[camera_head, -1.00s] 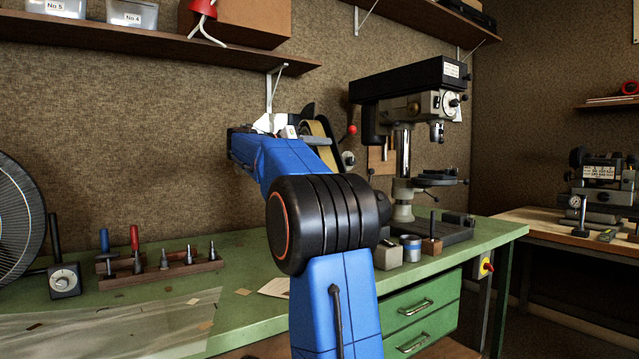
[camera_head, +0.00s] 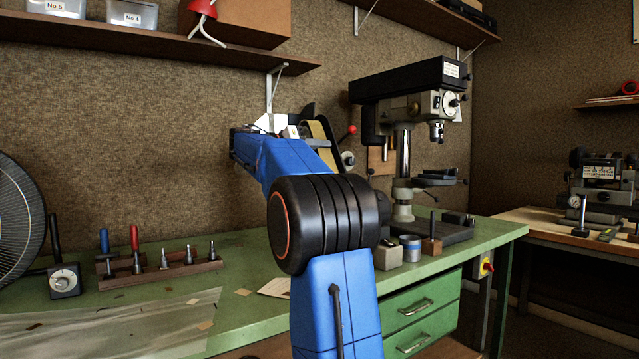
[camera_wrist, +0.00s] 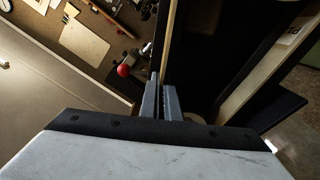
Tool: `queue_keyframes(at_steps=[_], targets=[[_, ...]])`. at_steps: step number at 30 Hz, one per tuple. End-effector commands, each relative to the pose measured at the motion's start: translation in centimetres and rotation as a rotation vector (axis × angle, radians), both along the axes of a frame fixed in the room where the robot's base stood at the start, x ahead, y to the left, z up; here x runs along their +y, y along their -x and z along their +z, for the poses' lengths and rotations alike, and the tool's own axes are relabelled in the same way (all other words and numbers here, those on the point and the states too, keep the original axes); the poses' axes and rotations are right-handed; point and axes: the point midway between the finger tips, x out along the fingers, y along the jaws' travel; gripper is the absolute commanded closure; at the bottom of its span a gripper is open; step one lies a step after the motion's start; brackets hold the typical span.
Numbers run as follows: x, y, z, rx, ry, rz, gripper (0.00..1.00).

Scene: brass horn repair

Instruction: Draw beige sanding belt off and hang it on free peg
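The beige sanding belt (camera_head: 322,140) shows partly in the head view, on the dark belt sander (camera_head: 333,150) behind my arm. In the wrist view the belt is seen nearly edge-on, as a pale strip (camera_wrist: 169,38) and a second pale strip (camera_wrist: 255,78) on either side of a dark body. My gripper (camera_wrist: 161,88) has its two grey fingers close together, with the near strip running into the narrow gap between them. It appears shut on that edge. The gripper is hidden in the head view. I cannot make out a free peg.
A red ball knob (camera_head: 352,129) sits beside the sander; it also shows in the wrist view (camera_wrist: 124,70). A drill press (camera_head: 403,150) stands to the right on the green bench (camera_head: 250,262). A shelf (camera_head: 150,42) hangs above.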

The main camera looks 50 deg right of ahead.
Motion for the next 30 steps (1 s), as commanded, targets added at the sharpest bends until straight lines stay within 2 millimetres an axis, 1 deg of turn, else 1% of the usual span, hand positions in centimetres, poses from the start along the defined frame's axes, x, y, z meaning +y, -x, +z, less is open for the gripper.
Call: queue_keyframes(at_steps=[17,30], targets=[[0.1,0.3,-0.6,0.000,0.000,0.000,1.00],[1.4,-0.1,-0.6,0.000,0.000,0.001,1.00]])
